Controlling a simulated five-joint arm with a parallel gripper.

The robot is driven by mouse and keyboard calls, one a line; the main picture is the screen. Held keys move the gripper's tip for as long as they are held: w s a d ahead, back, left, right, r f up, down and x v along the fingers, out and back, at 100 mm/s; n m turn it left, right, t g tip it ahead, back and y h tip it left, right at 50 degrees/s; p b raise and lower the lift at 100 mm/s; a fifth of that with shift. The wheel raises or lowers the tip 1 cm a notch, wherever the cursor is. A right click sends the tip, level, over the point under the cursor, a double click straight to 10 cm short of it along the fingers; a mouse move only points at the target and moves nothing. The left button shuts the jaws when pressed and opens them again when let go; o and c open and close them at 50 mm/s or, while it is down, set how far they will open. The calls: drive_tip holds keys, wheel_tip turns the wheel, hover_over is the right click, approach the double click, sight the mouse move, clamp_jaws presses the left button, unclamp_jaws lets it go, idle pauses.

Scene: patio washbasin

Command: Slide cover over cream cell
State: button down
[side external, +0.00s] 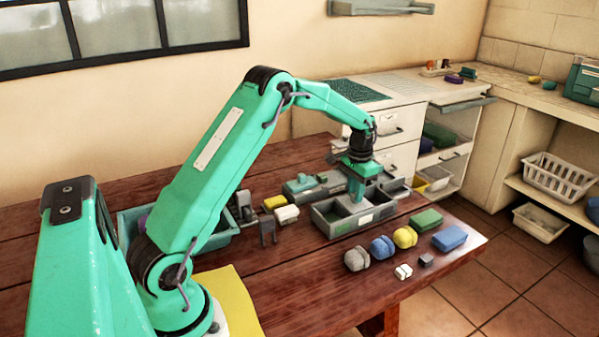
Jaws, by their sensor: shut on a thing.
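A grey divided box (327,226) stands near the front of the wooden table, with a pale label on its front wall. My gripper (357,198) points straight down at the middle of this box, with its fingertips at rim height. It is shut on the cover, which is mostly hidden by the fingers and box walls. I cannot tell which cell is the cream one or how far the cover lies over it. A second grey box (333,181) with a teal piece (303,182) on it stands just behind.
Several soaps and sponges lie in front and right of the box, including a yellow ball (405,237), blue ball (382,248) and blue block (449,238). Yellow and white blocks (286,214) sit left. A teal tray (217,238) is behind my arm.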

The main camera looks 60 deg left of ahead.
drive_tip(key=shift+w, duration=0.15)
drive_tip(key=c, duration=1.3)
unclamp_jaws()
drive_tip(key=shift+r, duration=0.15)
drive_tip(key=shift+r, duration=3.8)
